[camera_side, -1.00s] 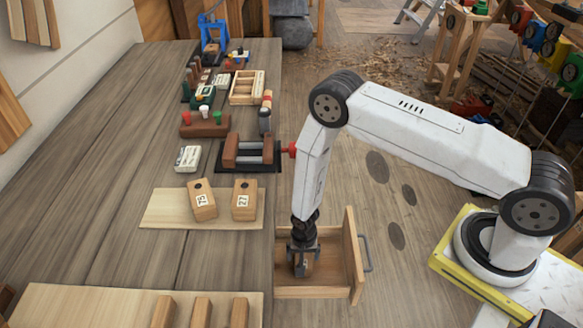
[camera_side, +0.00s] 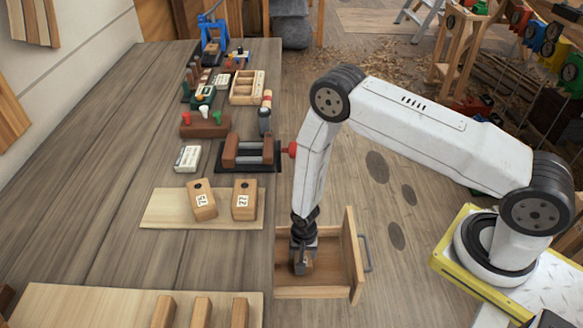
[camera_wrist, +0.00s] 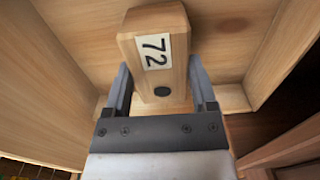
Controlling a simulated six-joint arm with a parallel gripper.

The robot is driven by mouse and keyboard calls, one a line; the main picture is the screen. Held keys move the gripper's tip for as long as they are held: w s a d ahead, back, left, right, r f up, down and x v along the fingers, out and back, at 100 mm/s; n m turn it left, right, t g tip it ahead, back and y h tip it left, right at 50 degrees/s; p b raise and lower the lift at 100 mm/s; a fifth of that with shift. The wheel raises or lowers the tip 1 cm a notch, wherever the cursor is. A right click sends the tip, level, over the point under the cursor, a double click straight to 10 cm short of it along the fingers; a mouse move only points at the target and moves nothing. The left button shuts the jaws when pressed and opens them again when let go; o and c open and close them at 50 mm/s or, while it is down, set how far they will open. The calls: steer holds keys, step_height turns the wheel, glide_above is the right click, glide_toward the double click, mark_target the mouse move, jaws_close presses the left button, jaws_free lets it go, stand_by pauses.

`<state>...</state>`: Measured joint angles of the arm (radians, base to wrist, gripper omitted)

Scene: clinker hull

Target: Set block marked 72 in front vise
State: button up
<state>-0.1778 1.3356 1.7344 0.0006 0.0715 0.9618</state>
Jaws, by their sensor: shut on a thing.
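The block marked 72 (camera_wrist: 152,20) is a light wooden block with a white label and a dark round spot, seen close in the wrist view. My gripper (camera_wrist: 158,82) is shut on it, with one finger on each side. In the side view my gripper (camera_side: 302,268) is down inside the open drawer (camera_side: 313,292), and the block there is mostly hidden by the fingers. The front vise (camera_side: 249,152) is on the bench near its right edge, with brown jaws, steel rods and a red handle. Its jaws are apart with nothing seen between them.
Blocks marked 75 (camera_side: 201,203) and 27 (camera_side: 244,202) stand on a pale board (camera_side: 165,208) between the drawer and the vise. A white labelled box (camera_side: 188,158) lies left of the vise. The drawer's walls surround my gripper closely.

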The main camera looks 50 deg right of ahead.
steer(key=shift+r, duration=2.35)
steer(key=shift+r, duration=0.15)
step_height(320, 180, up, 36)
steer(key=w+d, duration=0.2)
steer(key=w, duration=1.9)
steer(key=shift+w+a+f, duration=0.1)
steer(key=shift+f, duration=1.25)
steer(key=shift+w+a+f, duration=0.1)
steer(key=shift+f, duration=1.2)
steer(key=shift+f, duration=0.2)
steer(key=shift+f, duration=2.95)
steer(key=shift+f, duration=0.1)
